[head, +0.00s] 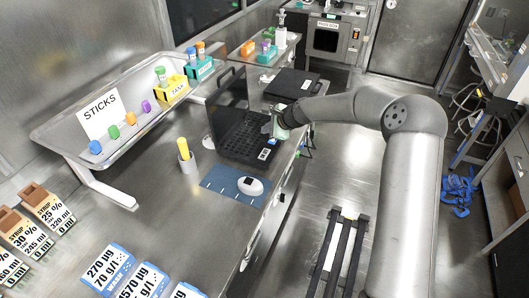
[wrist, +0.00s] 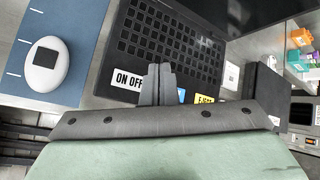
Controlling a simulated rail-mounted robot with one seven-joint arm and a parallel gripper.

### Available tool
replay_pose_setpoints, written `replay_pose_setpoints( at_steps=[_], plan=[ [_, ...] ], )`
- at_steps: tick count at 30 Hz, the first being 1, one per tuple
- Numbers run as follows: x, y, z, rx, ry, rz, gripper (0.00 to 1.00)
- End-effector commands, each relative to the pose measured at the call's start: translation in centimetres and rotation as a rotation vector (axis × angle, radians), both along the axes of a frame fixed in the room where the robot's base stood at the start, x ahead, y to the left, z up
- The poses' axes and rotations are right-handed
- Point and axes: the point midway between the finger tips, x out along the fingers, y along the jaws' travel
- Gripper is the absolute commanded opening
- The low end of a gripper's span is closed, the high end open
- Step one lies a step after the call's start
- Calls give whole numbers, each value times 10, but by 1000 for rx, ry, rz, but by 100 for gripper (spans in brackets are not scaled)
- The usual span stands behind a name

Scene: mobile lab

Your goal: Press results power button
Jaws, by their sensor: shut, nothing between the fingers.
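A black laptop-like results device (head: 236,142) stands open on the bench, with its keyboard toward the front. In the wrist view its keys (wrist: 150,35) fill the upper middle and a white ON OFF label (wrist: 128,79) lies on its front edge. A yellow label (wrist: 205,99), partly covered and seeming to read EJECT, is to the right. My gripper (wrist: 160,70) is shut and empty, its fingertips just right of the ON OFF label over the front edge. Contact cannot be told. No separate power button is distinguishable. In the head view my gripper (head: 273,130) is at the device's right side.
A white oval device (head: 251,186) lies on a blue mat (head: 222,184) in front. A cup with a yellow item (head: 187,160) stands to the left. A black box (head: 292,84) sits beyond the device.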

Motion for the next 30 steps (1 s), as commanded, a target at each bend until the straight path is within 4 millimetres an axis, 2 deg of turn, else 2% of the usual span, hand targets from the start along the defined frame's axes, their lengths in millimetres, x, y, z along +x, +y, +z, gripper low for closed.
replay_pose_setpoints(
  at_steps=[3, 17, 23, 30],
  plan=[
    [5, 1, -2, 23, 8, -23, 0],
    [4, 1, -9, 20, 8, -19, 0],
    [4, 1, -28, 19, 8, -19, 0],
    [4, 0, -63, 18, 9, -19, 0]
  ],
)
